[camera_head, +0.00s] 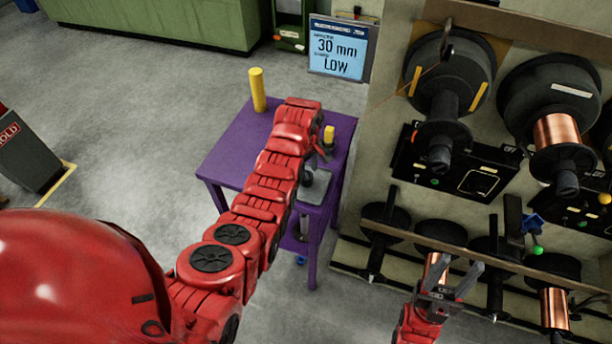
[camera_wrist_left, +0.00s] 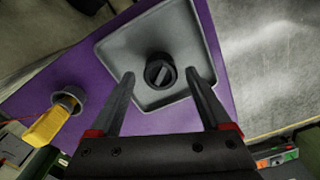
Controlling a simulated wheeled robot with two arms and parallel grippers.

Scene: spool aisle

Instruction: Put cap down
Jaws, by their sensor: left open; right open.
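A black round cap (camera_wrist_left: 160,72) with a slotted top sits in a square grey tray (camera_wrist_left: 122,46) on a purple table (camera_wrist_left: 83,68). My left gripper (camera_wrist_left: 159,76) is open above the tray, with one finger on each side of the cap; gaps show between the fingers and the cap. In the head view, the tray (camera_head: 317,188) is on the right part of the purple table (camera_head: 236,139), and my left arm covers part of the table. My right gripper (camera_head: 449,283) is open and empty, low in front of the spool rack.
A yellow cylinder (camera_head: 257,90) stands at the table's back corner. A yellow-handled item (camera_wrist_left: 47,125) with a grey ring is beside the tray. The rack with spools (camera_head: 443,90) rises to the right. A sign (camera_head: 340,47) reads "30 mm LOW".

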